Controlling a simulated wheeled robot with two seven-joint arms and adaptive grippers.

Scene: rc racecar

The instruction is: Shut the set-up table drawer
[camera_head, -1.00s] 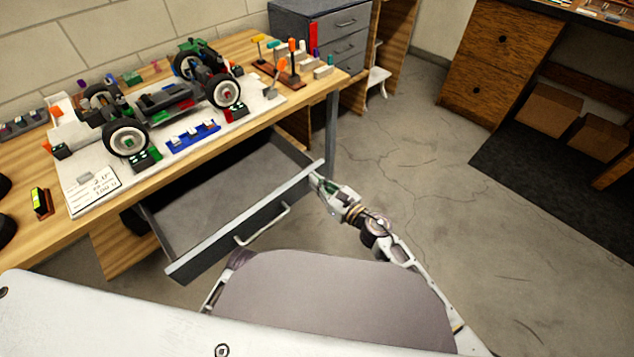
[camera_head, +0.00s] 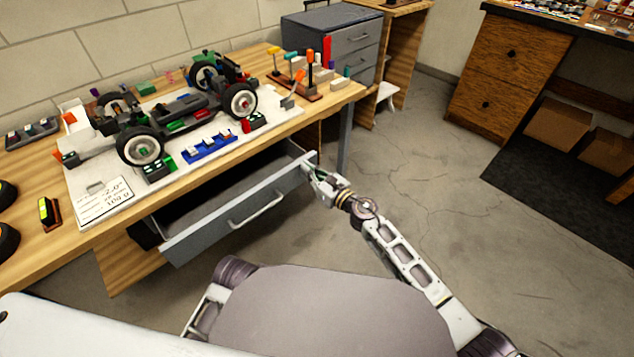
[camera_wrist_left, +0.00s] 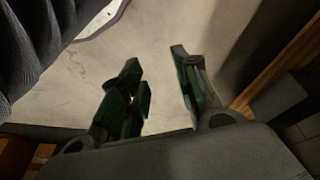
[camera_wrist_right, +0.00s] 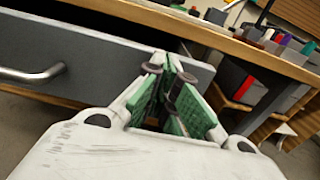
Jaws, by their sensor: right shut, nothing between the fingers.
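The set-up table drawer (camera_head: 240,212) is grey with a bar handle (camera_head: 257,210) and stands partly out under the wooden set-up table (camera_head: 330,97). Its front also shows in the right wrist view (camera_wrist_right: 85,62). My right gripper (camera_head: 316,176) is shut and empty at the right end of the drawer front. In the right wrist view its fingertips (camera_wrist_right: 170,65) are at the front's right end; whether they touch it I cannot tell. My left gripper (camera_wrist_left: 160,85) shows only in the left wrist view, open and empty above the floor; it is not in the head view.
An RC car chassis (camera_head: 185,110) stands on a white board (camera_head: 100,200) on the table. A grey drawer cabinet (camera_head: 345,45) stands behind the table's right end. A wooden cabinet (camera_head: 508,65) is at the far right. The floor (camera_head: 440,180) between is clear.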

